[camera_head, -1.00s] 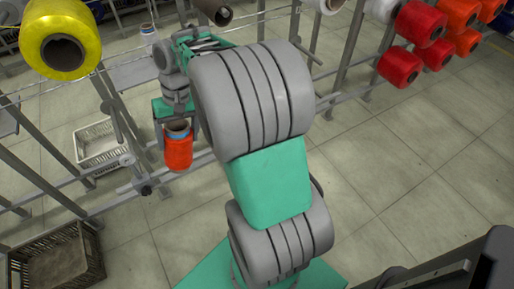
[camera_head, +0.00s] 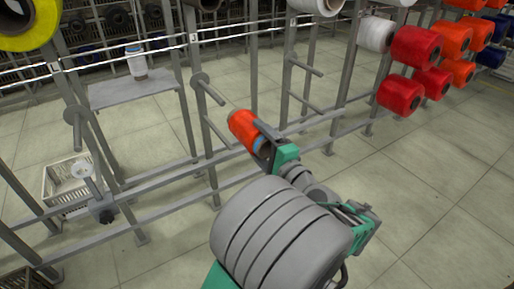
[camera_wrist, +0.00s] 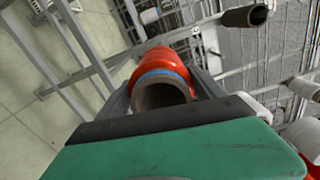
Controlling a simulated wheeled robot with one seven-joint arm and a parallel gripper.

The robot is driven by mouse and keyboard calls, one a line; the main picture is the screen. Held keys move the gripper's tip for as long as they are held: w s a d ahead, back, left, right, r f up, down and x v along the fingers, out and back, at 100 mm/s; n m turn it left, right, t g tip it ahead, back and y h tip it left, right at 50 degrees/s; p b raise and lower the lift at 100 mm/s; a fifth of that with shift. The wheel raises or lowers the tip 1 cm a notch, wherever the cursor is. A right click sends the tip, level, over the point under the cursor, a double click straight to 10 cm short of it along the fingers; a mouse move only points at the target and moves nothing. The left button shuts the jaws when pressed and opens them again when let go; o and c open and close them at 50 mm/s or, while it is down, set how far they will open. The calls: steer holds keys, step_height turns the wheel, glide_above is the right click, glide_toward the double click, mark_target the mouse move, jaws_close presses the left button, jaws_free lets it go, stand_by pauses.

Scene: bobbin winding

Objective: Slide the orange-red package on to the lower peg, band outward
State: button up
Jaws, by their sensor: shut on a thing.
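My gripper (camera_head: 265,141) is shut on the orange-red package (camera_head: 242,126) and holds it tilted in front of the rack. In the wrist view, the package (camera_wrist: 158,62) sits between the two fingers. Its blue band (camera_wrist: 163,76) and open tube end face back toward my gripper. The orange-red end points away toward the rack. A bare lower peg (camera_head: 217,132) sticks out on the middle post, left of the package. Another bare lower peg (camera_head: 304,102) is on the post to the right. I cannot tell which peg the package lines up with; they appear apart.
Bare upper pegs (camera_head: 209,91) and (camera_head: 306,66) stand above those lower pegs. A yellow package (camera_head: 28,22) hangs at upper left. Red packages (camera_head: 414,47) and orange ones hang at right. A white crate (camera_head: 62,190) stands on the floor at left.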

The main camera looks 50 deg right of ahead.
steer(key=p, duration=0.1)
steer(key=w+r+p, duration=0.1)
steer(key=p, duration=0.1)
steer(key=shift+d+p, duration=0.25)
steer(key=shift+p, duration=0.05)
steer(key=w+p, duration=0.1)
steer(key=p, duration=0.2)
steer(key=shift+w+f, duration=0.1)
steer(key=shift+f, duration=0.05)
steer(key=x, duration=0.2)
steer(key=p+x, duration=0.1)
steer(key=x, duration=0.1)
steer(key=shift+f, duration=0.4)
steer(key=shift+p, duration=0.3)
steer(key=shift+a+r, duration=0.1)
steer(key=shift+r, duration=0.05)
steer(key=shift+w, duration=0.1)
steer(key=shift+w, duration=0.45)
steer(key=shift+p+x, duration=0.55)
steer(key=shift+x, duration=1.95)
